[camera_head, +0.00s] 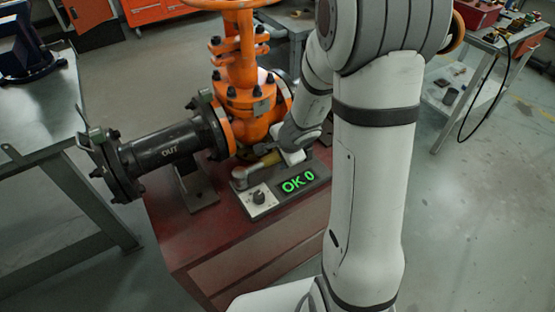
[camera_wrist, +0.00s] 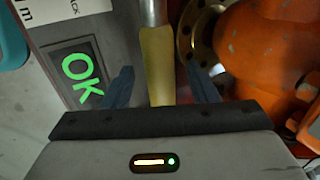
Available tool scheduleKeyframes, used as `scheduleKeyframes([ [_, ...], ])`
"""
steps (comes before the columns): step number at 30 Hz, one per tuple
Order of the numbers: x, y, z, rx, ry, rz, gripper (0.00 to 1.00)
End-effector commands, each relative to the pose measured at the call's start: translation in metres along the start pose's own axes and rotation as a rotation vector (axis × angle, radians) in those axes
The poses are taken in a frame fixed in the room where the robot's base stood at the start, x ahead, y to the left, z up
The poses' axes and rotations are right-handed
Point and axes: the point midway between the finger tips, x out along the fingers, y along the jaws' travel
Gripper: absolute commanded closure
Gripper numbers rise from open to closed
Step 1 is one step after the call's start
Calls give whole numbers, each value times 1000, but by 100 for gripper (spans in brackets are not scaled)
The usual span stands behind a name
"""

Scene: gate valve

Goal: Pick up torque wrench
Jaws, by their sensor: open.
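The torque wrench (camera_wrist: 157,62) shows in the wrist view as a yellow handle with a bare metal shaft running off the top edge. My gripper (camera_wrist: 163,86) is open, with one dark finger on each side of the handle. A gap shows between each finger and the handle. The lower end of the handle passes behind the gripper body.
The black "OUT" pipe (camera_head: 170,150) stands left of the valve. A metal table (camera_head: 35,115) is at far left, a tool cart (camera_head: 455,80) at right.

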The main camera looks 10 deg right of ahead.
Motion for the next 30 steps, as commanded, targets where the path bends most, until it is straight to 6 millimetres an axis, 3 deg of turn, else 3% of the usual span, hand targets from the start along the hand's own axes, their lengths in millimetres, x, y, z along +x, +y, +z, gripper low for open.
scheduleKeyframes([
  [3,18,2,0,1,-1,1,47],
  [12,21,0,0,0,0,-1,47],
  [30,21,0,-1,1,0,-1,95],
])
